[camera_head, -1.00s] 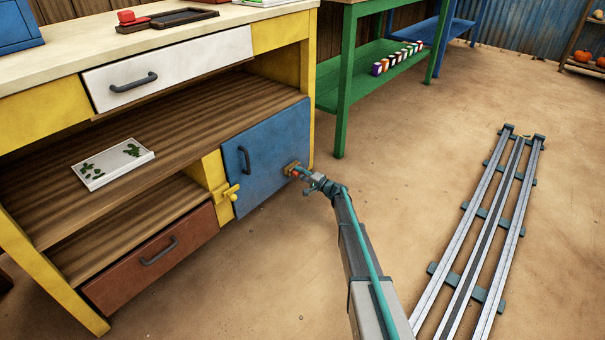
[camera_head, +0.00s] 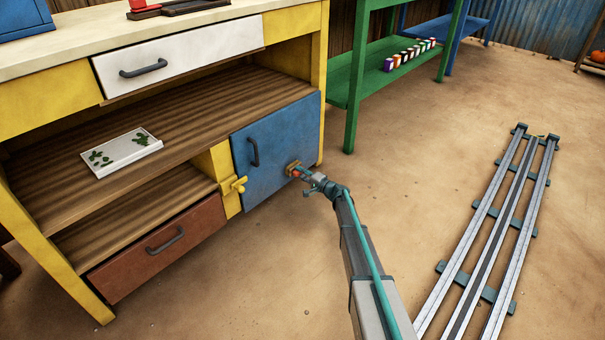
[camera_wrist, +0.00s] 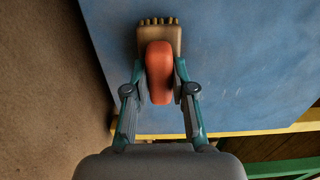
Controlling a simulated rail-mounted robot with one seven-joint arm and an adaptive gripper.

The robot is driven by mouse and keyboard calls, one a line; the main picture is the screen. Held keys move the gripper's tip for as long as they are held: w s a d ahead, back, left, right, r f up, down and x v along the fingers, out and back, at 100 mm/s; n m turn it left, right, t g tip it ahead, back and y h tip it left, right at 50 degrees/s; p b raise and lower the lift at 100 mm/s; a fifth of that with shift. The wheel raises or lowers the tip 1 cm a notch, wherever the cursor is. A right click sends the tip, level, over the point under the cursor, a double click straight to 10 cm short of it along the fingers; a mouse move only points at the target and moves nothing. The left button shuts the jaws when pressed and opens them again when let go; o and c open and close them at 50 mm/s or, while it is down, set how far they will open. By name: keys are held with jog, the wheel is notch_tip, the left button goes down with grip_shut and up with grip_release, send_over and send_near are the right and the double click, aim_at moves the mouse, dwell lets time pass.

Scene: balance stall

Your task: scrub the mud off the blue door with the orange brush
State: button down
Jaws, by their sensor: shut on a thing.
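The blue door (camera_head: 276,155) closes the right lower part of the stall and has a dark handle (camera_head: 253,152). It also fills most of the wrist view (camera_wrist: 235,70). My gripper (camera_head: 300,172) is at the door's right side, shut on the orange brush (camera_wrist: 159,70). In the wrist view the brush's orange grip is between my fingers, and its tan head with bristles (camera_wrist: 160,37) lies against or very close to the door. I see no clear mud on the door; only faint pale marks show. The surface under the brush head is hidden.
A yellow latch (camera_head: 238,185) sits left of the door. A white tray with green pieces (camera_head: 122,153) lies on the shelf. The red-brown drawer (camera_head: 160,248) is below. A green table (camera_head: 352,85) stands behind right. The floor around my arm is clear; rails (camera_head: 490,235) lie right.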

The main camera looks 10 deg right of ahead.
aim_at(291, 172)
jog(key=shift+s+a, duration=0.5)
jog(key=shift+a, duration=0.2)
jog(key=shift+s+a, duration=0.45)
jog(key=shift+a, duration=0.2)
jog(key=shift+r, duration=0.65)
jog(key=shift+w+d, duration=1.4)
jog(key=shift+d, duration=0.2)
jog(key=shift+w+d, duration=1.35)
jog(key=shift+d, duration=0.25)
jog(key=shift+w+d, duration=0.75)
jog(key=shift+d, duration=0.35)
jog(key=shift+s, duration=0.1)
jog(key=shift+s+a, duration=1.1)
jog(key=shift+a, duration=0.4)
jog(key=shift+s+a, duration=1.1)
jog(key=shift+a, duration=0.35)
jog(key=shift+s+a, duration=1.1)
jog(key=shift+a, duration=0.4)
